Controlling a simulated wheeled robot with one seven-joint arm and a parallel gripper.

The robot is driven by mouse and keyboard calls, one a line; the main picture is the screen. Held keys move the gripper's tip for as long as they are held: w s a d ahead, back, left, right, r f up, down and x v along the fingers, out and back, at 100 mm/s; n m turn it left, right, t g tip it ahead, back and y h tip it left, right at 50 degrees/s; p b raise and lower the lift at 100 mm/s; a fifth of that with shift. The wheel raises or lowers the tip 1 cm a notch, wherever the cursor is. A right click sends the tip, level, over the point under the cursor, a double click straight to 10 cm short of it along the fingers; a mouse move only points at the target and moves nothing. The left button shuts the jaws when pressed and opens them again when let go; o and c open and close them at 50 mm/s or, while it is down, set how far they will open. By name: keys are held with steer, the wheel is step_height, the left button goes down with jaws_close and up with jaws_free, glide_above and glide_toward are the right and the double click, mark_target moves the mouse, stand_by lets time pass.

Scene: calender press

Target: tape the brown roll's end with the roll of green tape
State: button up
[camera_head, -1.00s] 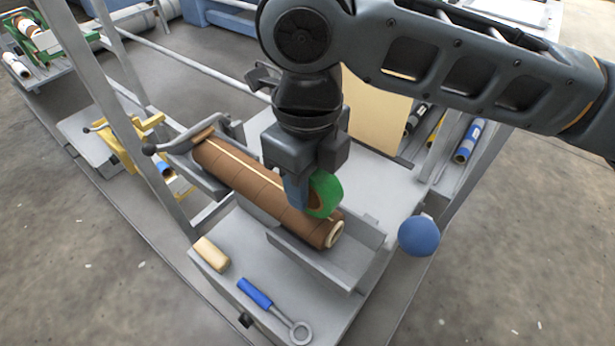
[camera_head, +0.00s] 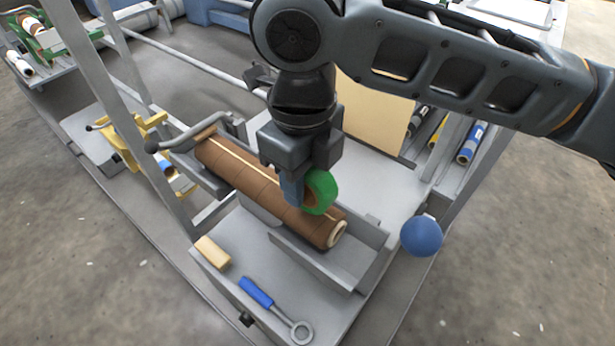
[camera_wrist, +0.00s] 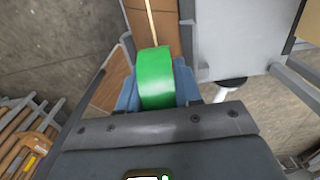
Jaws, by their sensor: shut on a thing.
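The brown roll (camera_head: 255,183) lies in a grey cradle (camera_head: 345,273), running from upper left to lower right in the head view. A pale lengthwise strip runs along its top, and its near end shows a light core. My gripper (camera_head: 302,190) is shut on the roll of green tape (camera_head: 321,190), over the near part of the brown roll. In the wrist view the green tape (camera_wrist: 155,77) sits between the blue fingers, with the brown roll (camera_wrist: 149,22) and its pale strip beyond. I cannot tell whether the tape touches the roll.
A wooden block (camera_head: 212,252) and a blue-handled ring tool (camera_head: 275,308) lie on the grey bench left of the cradle. A blue ball knob (camera_head: 421,236) is at the right. A grey upright post (camera_head: 130,115) stands at the left. Several wrapped rolls (camera_head: 470,142) stand behind right.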

steer(key=shift+a, duration=0.15)
steer(key=shift+w+a+f, duration=0.1)
steer(key=shift+w+a, duration=0.25)
stand_by(0.5)
steer(key=shift+a, duration=0.1)
steer(key=shift+w+a, duration=0.3)
steer(key=shift+a, duration=0.05)
steer(key=shift+w+a, duration=0.1)
stand_by(0.4)
steer(key=shift+w+a, duration=0.3)
steer(key=shift+a, duration=0.05)
steer(key=shift+a, duration=0.1)
steer(key=shift+w+a+p, duration=0.3)
steer(key=shift+w+a, duration=0.05)
